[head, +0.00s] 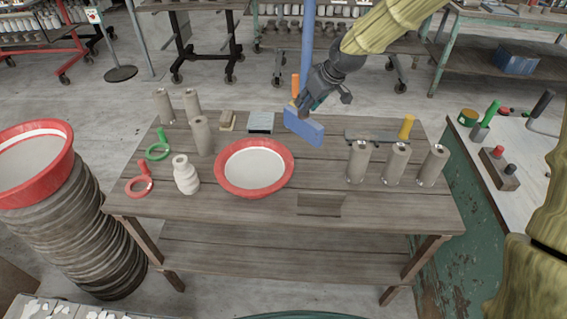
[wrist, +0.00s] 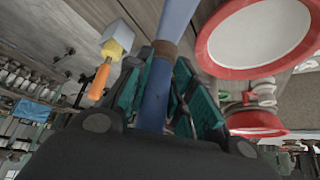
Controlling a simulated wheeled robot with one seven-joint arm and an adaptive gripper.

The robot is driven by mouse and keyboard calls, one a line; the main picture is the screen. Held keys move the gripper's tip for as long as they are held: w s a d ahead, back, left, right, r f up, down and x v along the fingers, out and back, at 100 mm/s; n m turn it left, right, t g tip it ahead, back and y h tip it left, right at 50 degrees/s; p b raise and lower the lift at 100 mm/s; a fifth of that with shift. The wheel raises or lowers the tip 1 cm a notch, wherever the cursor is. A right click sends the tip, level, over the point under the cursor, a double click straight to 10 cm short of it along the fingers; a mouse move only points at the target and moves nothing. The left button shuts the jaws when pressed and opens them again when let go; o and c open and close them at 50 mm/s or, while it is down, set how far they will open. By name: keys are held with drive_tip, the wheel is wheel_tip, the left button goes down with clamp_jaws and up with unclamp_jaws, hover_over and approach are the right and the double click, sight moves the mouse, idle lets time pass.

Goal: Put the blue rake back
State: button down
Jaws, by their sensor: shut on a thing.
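The blue rake has a long blue handle (head: 307,45) that rises almost upright and a flat blue head (head: 303,127) low over the back right of the wooden table (head: 220,215). My gripper (head: 312,98) is shut on the handle just above the head. In the wrist view the handle (wrist: 158,90) runs between the dark green fingers, with a brown band higher up. I cannot tell whether the head touches the table. A tool with an orange handle (wrist: 98,82) and a yellow and grey head shows beside the gripper in the wrist view.
On the table are a red-rimmed bowl (head: 253,168), grey cylinders (head: 394,164), red and green ring tools (head: 158,150), and a yellow-handled tool (head: 406,127). A dark rectangle (head: 320,204) marks the front. A bench (head: 500,145) with tools stands right; a stacked column (head: 75,230) stands left.

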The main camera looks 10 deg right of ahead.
sight(305, 130)
drive_tip(key=shift+w+f+p, duration=0.1)
drive_tip(key=shift+f+p, duration=0.7)
drive_tip(key=shift+f, duration=4.45)
drive_tip(key=shift+a, duration=0.1)
drive_tip(key=c, duration=1.2)
unclamp_jaws()
drive_tip(key=shift+f, duration=0.1)
drive_tip(key=shift+c, duration=0.2)
